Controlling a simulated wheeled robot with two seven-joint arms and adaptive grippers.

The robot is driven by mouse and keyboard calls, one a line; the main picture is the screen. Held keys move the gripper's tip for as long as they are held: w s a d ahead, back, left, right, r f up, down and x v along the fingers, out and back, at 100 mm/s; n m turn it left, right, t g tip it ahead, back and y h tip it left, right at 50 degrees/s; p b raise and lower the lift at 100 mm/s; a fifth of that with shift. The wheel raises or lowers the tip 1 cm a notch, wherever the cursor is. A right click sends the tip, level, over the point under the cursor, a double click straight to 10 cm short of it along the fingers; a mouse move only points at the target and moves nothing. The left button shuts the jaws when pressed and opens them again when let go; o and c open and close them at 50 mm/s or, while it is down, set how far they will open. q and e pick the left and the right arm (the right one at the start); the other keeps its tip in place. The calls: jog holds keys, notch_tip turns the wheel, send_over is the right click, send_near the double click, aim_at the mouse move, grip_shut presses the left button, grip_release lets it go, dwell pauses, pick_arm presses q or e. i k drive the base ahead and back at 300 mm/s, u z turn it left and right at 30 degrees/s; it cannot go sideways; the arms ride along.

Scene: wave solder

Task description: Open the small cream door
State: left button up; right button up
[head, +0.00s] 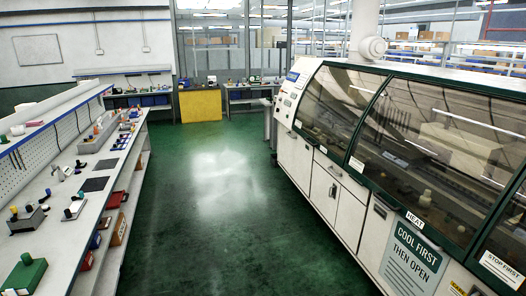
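A long wave-solder machine with cream panels and dark green trim stands along the right side. Its lower front has several cream panels. One cream door (323,193), left of the sign panel, has a small dark handle near its right side and looks shut. Another cream panel (352,213) is beside it on the right, and one more (295,158) is to its left. I cannot tell for certain which is the small cream door. Neither of my grippers is in view.
A green floor aisle (220,215) runs clear between the machine and a long workbench (72,222) with tools and fixtures on the left. A sign reading "COOL FIRST THEN OPEN" (412,252) is on the machine's front. A yellow cabinet (200,106) stands at the far end.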

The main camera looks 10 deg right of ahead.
aim_at(324, 188)
jog(key=z, duration=0.15)
jog(key=i, duration=2)
jog(key=z, duration=0.25)
jog(key=i, duration=2)
